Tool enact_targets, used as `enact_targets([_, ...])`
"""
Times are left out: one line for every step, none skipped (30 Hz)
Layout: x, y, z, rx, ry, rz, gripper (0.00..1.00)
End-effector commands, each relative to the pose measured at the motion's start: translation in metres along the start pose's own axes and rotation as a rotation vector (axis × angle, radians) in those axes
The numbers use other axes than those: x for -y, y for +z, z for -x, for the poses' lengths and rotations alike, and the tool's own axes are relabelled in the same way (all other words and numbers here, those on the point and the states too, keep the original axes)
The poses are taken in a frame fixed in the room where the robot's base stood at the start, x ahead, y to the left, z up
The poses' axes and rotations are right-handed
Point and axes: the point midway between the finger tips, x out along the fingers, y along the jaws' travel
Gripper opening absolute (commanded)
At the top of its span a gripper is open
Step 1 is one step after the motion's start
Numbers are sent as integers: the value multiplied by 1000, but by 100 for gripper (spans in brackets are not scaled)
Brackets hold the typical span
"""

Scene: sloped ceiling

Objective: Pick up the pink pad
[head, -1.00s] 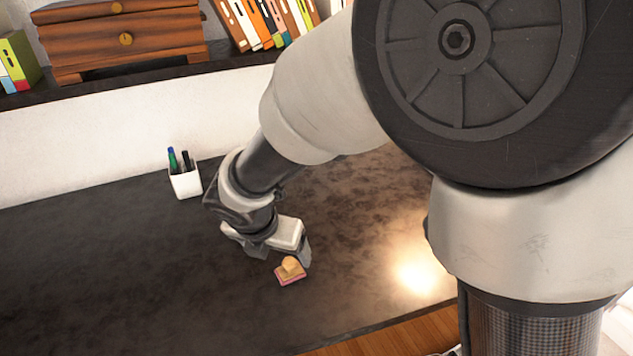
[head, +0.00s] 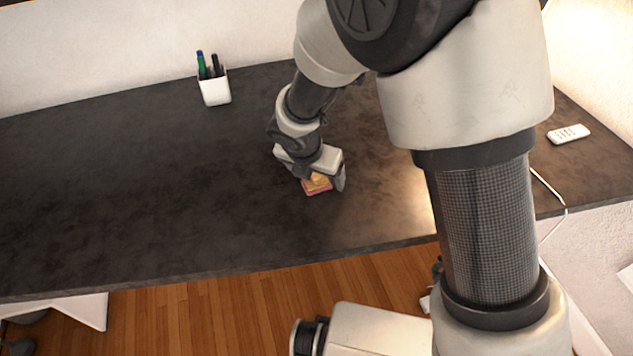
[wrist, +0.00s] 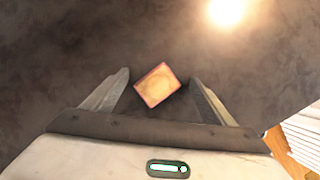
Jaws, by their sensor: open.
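In the wrist view the pad (wrist: 157,85) sits turned at an angle, between and slightly beyond the two fingers. My gripper (head: 325,182) is open and empty, low over the desk right at the pad, hiding part of it in the head view. In the wrist view my gripper (wrist: 160,82) shows a finger on each side, with gaps to the pad.
A white pen cup (head: 215,90) with pens stands at the back of the desk near the wall. A white remote-like device (head: 568,134) lies at the right with a white cable (head: 553,190) below it. The desk around the pad is clear; its front edge is near.

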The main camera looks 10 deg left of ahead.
Motion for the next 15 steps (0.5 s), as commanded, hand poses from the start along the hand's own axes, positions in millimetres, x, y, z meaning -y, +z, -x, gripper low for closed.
enact_targets([0, 0, 0, 1, 1, 0, 78])
enact_targets([0, 0, 0, 1, 1, 0, 78])
enact_targets([0, 0, 0, 1, 1, 0, 78])
enact_targets([0, 0, 0, 1, 1, 0, 78])
enact_targets([0, 0, 0, 1, 1, 0, 78])
enact_targets([0, 0, 0, 1, 1, 0, 73])
enact_targets([0, 0, 0, 1, 1, 0, 68])
enact_targets([0, 0, 0, 1, 1, 0, 63])
enact_targets([0, 0, 0, 1, 1, 0, 56])
enact_targets([0, 0, 0, 1, 1, 0, 51])
enact_targets([0, 0, 0, 0, 1, 0, 46])
enact_targets([0, 0, 0, 0, 1, 0, 40])
enact_targets([0, 0, 1, 0, 1, 0, 34])
enact_targets([0, 0, 1, 0, 1, 0, 29])
enact_targets([0, 0, 1, 0, 1, 0, 26])
